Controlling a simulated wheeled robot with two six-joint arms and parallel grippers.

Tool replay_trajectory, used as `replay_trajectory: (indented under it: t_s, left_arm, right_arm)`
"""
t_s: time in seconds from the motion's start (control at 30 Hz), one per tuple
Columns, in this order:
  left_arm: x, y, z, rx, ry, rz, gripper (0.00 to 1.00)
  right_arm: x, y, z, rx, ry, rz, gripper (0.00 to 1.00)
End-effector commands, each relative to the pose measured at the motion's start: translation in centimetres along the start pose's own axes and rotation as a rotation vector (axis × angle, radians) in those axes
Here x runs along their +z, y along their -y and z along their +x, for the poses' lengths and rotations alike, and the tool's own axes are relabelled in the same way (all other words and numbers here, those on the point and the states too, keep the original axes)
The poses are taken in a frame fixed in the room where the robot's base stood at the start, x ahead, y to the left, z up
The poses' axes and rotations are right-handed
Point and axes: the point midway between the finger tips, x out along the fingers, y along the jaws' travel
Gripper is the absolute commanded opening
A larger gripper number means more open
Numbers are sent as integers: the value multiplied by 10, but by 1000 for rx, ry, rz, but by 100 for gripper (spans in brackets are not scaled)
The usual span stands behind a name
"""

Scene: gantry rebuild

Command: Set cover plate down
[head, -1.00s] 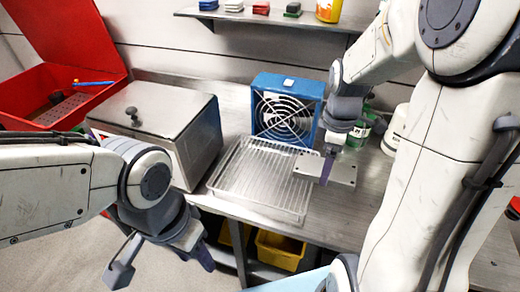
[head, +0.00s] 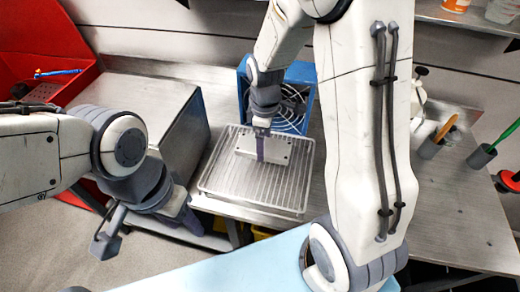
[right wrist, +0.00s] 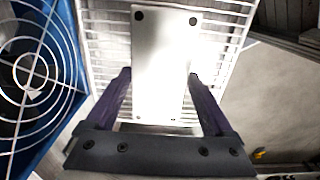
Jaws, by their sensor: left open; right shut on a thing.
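The cover plate (head: 278,149) is a flat, pale metal rectangle with dark holes at its corners. My right gripper (head: 262,148) is shut on it, with a dark finger along each side in the right wrist view (right wrist: 160,78). The plate lies flat over the back part of the wire rack (head: 240,195), inside its outline. I cannot tell whether it touches the bars. Rack bars also show around the plate in the right wrist view (right wrist: 225,20). My left gripper (head: 150,228) is open and empty, in front of the bench at the left, away from the plate.
A blue fan (head: 303,74) with a round guard stands right behind the rack. A metal box (head: 180,140) stands left of the rack, with a red bin (head: 35,35) beyond it. Cups with tools (head: 430,147) stand at the right. The bench's front edge runs close to the rack.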

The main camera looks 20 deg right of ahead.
Motion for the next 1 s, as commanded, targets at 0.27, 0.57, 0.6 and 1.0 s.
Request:
replay_trajectory:
  t_s: [0.27, 0.57, 0.6, 1.0]
  left_arm:
    - [0, 0, -6, 0, 0, 0, 50]
    - [-1, -1, -11, 0, 0, -1, 50]
    - [-1, -1, -11, 0, 0, -1, 50]
    - [0, -1, -9, 0, 0, 0, 50]
  right_arm:
    - [-11, 1, 16, -1, 1, 1, 0]
    - [-10, 1, 46, 1, 0, 1, 0]
    - [-10, 1, 46, 1, -1, 1, 0]
    - [-10, 1, 50, 0, 0, 1, 100]
